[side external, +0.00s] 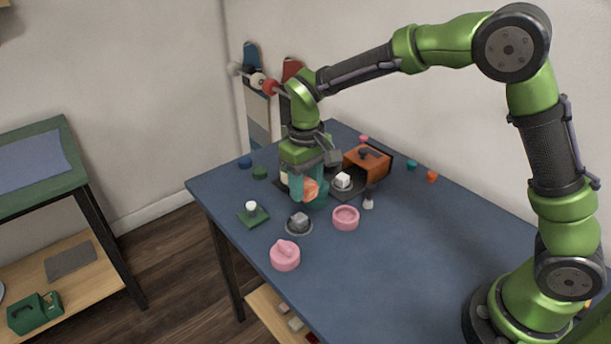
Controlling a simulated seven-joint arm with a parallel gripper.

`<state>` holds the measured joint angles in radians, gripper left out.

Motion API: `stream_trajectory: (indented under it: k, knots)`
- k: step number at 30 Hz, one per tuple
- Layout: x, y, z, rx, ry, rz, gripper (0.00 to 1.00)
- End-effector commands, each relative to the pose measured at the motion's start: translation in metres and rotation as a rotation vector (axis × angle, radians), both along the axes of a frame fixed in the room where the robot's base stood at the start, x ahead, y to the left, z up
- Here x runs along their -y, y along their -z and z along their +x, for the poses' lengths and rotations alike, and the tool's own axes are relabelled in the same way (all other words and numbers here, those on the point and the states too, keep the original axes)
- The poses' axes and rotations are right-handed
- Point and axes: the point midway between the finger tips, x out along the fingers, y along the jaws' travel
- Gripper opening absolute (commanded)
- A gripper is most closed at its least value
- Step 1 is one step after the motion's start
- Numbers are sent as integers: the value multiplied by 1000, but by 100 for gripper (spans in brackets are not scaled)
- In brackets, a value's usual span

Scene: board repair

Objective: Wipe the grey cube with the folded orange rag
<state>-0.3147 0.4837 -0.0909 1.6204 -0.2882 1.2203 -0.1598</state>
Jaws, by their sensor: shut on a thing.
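The grey cube (298,219) sits on a small round grey dish near the table's left edge. My gripper (305,193) points down over the table, behind and slightly above the grey cube in the picture, apart from it. Its teal fingers are shut on the folded orange rag (311,188), which shows as a pale orange bundle partly covered by the fingers. I cannot tell exactly how high the rag is above the table.
A white cube (343,180) on a dark dish and an orange box (367,162) stand right of my gripper. A pink bowl (345,218), a pink lidded pot (285,254), a brush (368,198) and a green plate (253,215) surround the grey cube. The table's right front is clear.

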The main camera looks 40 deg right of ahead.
Motion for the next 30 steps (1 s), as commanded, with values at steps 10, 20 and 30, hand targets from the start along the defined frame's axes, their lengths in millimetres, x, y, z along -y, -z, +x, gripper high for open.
stream_trajectory:
  k: [10,20,30]
  knots:
    - [0,28,-1,-4,0,-1,18]
    - [0,58,-1,-4,0,-1,18]
    - [0,79,17,-2,2,0,18]
